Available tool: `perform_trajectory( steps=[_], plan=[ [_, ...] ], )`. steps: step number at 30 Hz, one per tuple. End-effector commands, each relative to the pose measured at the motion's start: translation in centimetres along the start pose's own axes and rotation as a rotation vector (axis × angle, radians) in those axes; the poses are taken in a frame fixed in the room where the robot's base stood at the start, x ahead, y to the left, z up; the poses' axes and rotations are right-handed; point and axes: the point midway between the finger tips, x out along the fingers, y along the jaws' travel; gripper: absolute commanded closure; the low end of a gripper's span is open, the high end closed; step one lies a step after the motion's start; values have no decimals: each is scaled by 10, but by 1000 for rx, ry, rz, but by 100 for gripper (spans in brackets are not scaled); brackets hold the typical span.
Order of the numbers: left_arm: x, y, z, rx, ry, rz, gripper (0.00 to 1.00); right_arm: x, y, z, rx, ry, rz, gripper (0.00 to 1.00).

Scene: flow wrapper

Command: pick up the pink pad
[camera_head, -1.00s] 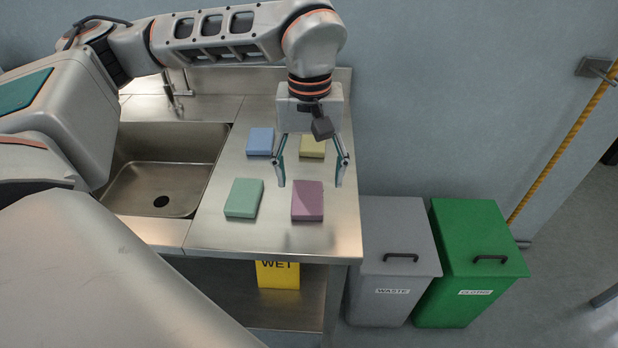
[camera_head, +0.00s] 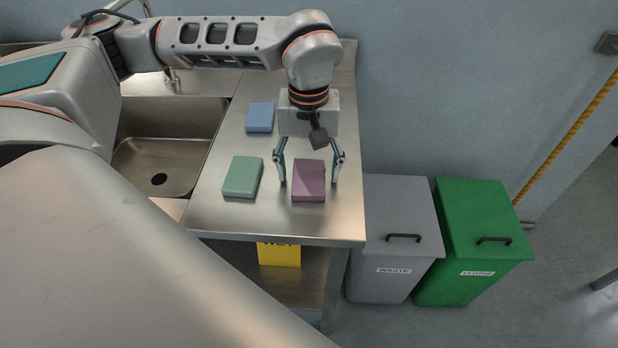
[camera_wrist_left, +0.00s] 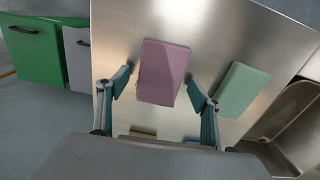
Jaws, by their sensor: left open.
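The pink pad (camera_head: 309,182) lies flat on the steel counter, near its front right part. My left gripper (camera_head: 309,180) is open above the pad, with one finger towards each side of it. In the left wrist view the pink pad (camera_wrist_left: 162,72) shows between and beyond the two open fingertips (camera_wrist_left: 160,80), with a gap on each side. Nothing is held. I cannot tell exactly how high the fingertips are over the counter. My right gripper is not in view.
A green pad (camera_head: 243,177) lies left of the pink one and a blue pad (camera_head: 260,117) behind. A yellow pad (camera_wrist_left: 143,131) shows partly in the wrist view. The sink (camera_head: 170,150) is left; grey (camera_head: 395,225) and green (camera_head: 475,230) bins stand right of the counter (camera_head: 225,215).

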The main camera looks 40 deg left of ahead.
Motion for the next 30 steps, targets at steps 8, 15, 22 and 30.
perform_trajectory(
  steps=[8, 15, 22, 30],
  plan=[
    [0, 0, 0, 0, 1, 1, 48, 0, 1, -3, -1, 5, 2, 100],
    [0, 0, 0, 0, 1, 0, 72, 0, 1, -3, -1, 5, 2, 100],
    [-1, 0, 0, 0, 1, 0, 72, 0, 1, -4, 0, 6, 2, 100],
    [-25, 1, -1, 1, 5, 3, 72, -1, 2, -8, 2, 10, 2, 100]
  ],
)
